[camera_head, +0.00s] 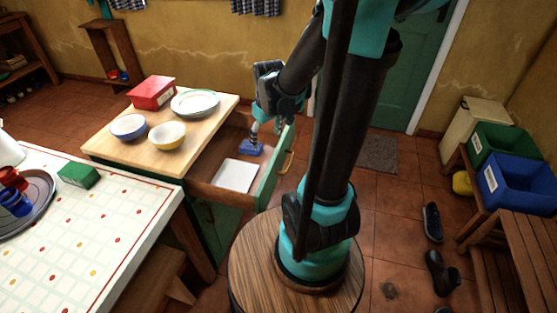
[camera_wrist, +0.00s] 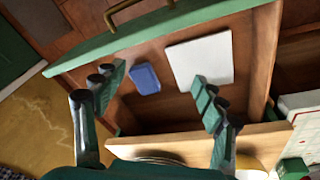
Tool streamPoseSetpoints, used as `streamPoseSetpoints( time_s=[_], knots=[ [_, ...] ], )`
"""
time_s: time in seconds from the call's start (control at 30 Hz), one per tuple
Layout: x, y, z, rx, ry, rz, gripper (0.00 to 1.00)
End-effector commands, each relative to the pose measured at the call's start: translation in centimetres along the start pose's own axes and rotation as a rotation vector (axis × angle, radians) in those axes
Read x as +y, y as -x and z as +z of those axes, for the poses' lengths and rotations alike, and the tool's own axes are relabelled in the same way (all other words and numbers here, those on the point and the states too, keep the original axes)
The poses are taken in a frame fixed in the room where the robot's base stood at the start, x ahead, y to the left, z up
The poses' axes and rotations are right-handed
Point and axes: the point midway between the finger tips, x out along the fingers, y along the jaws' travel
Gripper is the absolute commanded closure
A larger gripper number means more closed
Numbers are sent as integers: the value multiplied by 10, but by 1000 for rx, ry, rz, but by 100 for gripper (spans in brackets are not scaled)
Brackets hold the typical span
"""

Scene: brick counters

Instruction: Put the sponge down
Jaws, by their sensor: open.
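The blue sponge (camera_head: 250,148) lies in the open drawer (camera_head: 274,172), near its far end in the head view. In the wrist view the sponge (camera_wrist: 145,78) rests flat on the brown drawer floor, beside a white flat square (camera_wrist: 201,60) and apart from it. My gripper (camera_head: 256,128) is above the drawer, over the sponge. In the wrist view its two fingers are spread wide (camera_wrist: 158,82) with nothing between the tips. The sponge shows below and between them, nearer the left finger. The exact gap between fingertips and sponge is hard to tell.
The drawer's green front (camera_wrist: 150,36) has a brass handle. The wooden counter (camera_head: 205,127) beside it holds a blue bowl (camera_head: 128,127), a yellow bowl (camera_head: 167,136), plates (camera_head: 195,103) and a red box (camera_head: 152,93). A table with a green box (camera_head: 79,175) stands at left.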

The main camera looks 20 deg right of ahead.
Motion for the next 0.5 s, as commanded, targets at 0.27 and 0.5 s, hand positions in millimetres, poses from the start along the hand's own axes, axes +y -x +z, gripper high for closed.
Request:
streamPoseSetpoints(
  time_s=[0.27, 0.5],
  knots=[
    [-23, 7, 75, 102, -275, 31, 29],
    [-32, 4, 104, 147, -395, 36, 29]
  ],
)
